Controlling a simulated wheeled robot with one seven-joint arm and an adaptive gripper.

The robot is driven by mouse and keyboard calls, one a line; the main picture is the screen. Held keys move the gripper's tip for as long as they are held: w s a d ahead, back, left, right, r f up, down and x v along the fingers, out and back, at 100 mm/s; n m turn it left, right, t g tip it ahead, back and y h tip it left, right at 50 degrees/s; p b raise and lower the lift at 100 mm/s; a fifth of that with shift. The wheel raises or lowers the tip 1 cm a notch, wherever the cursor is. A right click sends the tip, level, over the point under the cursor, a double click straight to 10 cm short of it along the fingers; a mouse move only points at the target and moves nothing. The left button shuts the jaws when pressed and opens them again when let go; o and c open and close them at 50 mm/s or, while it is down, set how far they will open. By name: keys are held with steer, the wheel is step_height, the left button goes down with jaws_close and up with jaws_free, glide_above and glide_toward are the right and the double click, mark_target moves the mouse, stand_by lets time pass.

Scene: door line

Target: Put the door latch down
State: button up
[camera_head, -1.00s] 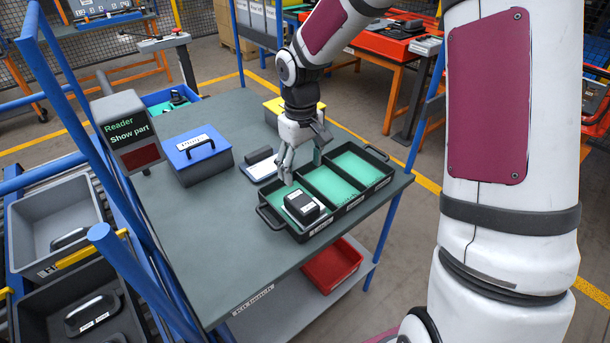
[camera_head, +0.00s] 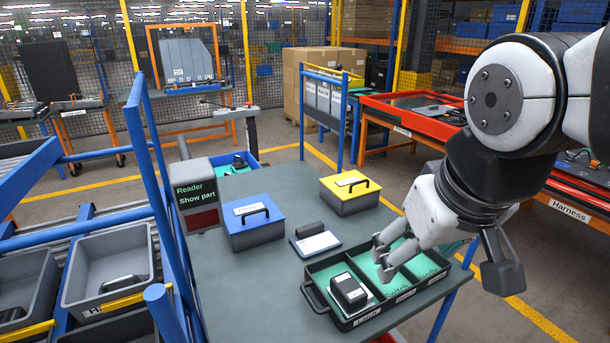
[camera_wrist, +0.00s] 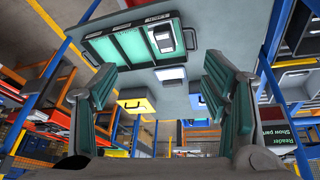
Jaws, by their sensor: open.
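The door latch looks to be the black block with a white label (camera_head: 348,290). It rests on a white piece in the left compartment, marked "Latch", of a black tray with green-lined compartments (camera_head: 340,321). In the wrist view the latch (camera_wrist: 164,39) lies in the tray's right compartment, apart from my fingers. My gripper partly hides the other two compartments, which show green and no part.
On the bench (camera_head: 245,290) stand a blue lidded box (camera_head: 252,229), a yellow lidded box (camera_head: 350,196) and a white pad with a dark block (camera_head: 315,244). The reader (camera_head: 198,200) and blue posts stand at the left. Grey bins (camera_head: 110,268) lie beyond. The bench's front left is clear.

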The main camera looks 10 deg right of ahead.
steer(key=shift+s+a+r+t+y, duration=0.1)
steer(key=shift+s+t+y, duration=0.1)
steer(key=shift+s, duration=0.55)
steer(key=shift+s+a+t+y, duration=0.1)
steer(key=shift+s+t+y, duration=0.1)
steer(key=shift+s, duration=0.55)
